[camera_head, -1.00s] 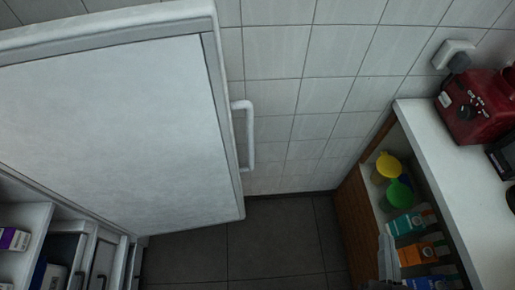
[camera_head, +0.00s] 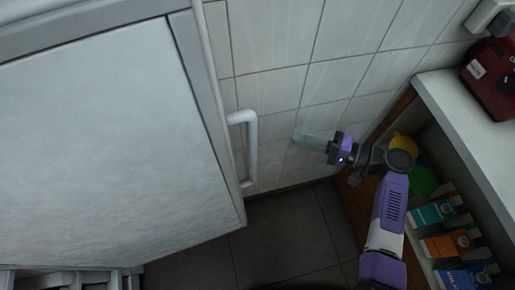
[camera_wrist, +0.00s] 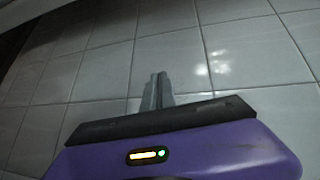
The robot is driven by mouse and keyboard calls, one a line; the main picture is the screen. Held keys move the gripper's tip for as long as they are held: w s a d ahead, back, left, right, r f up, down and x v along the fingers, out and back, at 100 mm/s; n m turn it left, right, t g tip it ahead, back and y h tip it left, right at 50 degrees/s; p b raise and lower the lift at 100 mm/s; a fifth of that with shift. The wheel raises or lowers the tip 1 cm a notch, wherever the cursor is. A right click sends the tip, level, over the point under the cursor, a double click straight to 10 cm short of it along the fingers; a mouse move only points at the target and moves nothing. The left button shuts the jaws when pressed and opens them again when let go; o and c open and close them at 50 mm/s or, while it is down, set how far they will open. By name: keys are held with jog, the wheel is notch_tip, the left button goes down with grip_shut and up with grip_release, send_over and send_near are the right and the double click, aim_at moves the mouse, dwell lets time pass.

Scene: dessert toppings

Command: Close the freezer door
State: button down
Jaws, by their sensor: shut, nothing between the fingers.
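The door and handle cannot be made out in the wrist view.
A counter (camera_head: 470,130) with a red appliance (camera_head: 495,80) stands on the right. Its open shelf holds several cartons (camera_head: 450,243), a yellow item (camera_head: 404,143) and a green item (camera_head: 422,181). Freezer shelves (camera_head: 70,280) show at lower left. The dark floor (camera_head: 290,235) between is clear.

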jog(key=s+a+r+n+g+y+p, duration=0.2)
jog(key=s+a+g, duration=0.1)
jog(key=s+a, duration=0.5)
jog(key=shift+a+y, duration=0.4)
jog(key=shift+a, duration=1.25)
jog(key=shift+s+d, duration=0.1)
jog(key=shift+s, duration=0.05)
